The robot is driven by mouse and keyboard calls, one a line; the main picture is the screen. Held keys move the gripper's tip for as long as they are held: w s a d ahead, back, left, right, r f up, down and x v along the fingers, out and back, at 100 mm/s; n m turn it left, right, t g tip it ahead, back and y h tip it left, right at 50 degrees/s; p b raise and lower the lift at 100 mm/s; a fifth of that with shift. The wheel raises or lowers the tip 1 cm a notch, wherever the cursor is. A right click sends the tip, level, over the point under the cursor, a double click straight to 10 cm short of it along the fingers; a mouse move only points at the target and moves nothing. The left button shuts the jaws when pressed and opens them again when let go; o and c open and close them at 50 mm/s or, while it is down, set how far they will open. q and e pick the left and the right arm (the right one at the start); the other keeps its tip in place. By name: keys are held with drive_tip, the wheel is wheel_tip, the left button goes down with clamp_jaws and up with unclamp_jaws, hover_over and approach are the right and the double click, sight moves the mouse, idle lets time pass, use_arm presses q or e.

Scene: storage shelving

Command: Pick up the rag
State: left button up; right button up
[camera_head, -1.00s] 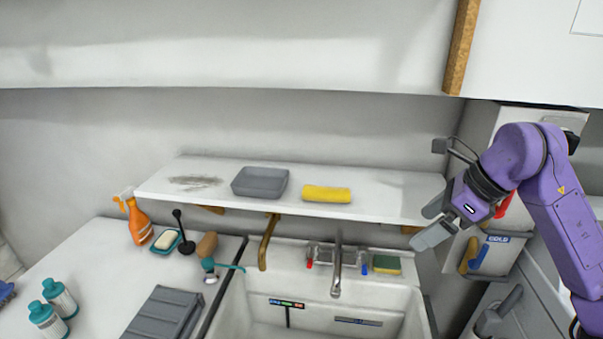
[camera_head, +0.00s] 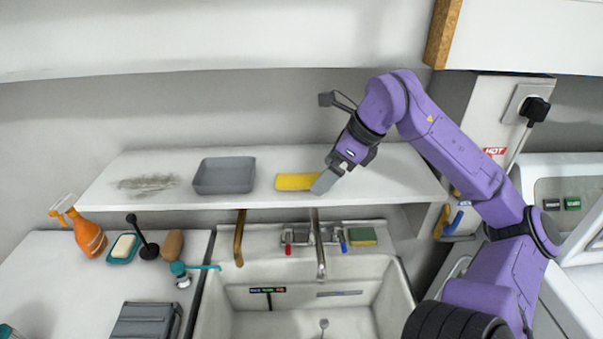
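The rag (camera_head: 293,182) is a yellow folded cloth lying flat on the white shelf (camera_head: 230,202) above the sink, right of a grey tray. My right gripper (camera_head: 322,182) comes in from the right over the shelf, with its fingers at the rag's right end. A grey finger overlaps that end in the picture. Whether the fingers touch the rag, and how far apart they are, I cannot tell. The rag's right end is partly hidden. My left gripper is not in view.
The grey tray (camera_head: 224,176) stands just left of the rag. Below are the taps (camera_head: 319,246), a sponge (camera_head: 362,236) and the sink (camera_head: 395,290). An orange spray bottle (camera_head: 88,234) and a soap dish (camera_head: 123,249) stand on the left counter. A cabinet hangs above the shelf.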

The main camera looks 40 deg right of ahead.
sight(305, 174)
drive_tip(key=w, duration=0.1)
drive_tip(key=w+a+p, duration=0.1)
drive_tip(key=w, duration=0.1)
drive_tip(key=shift+w+a+f, duration=0.25)
drive_tip(key=shift+a, duration=0.15)
drive_tip(key=x, duration=0.2)
drive_tip(key=shift+w+f, duration=0.1)
drive_tip(key=shift+f, duration=0.2)
drive_tip(key=shift+c, duration=0.5)
drive_tip(key=c, duration=1.3)
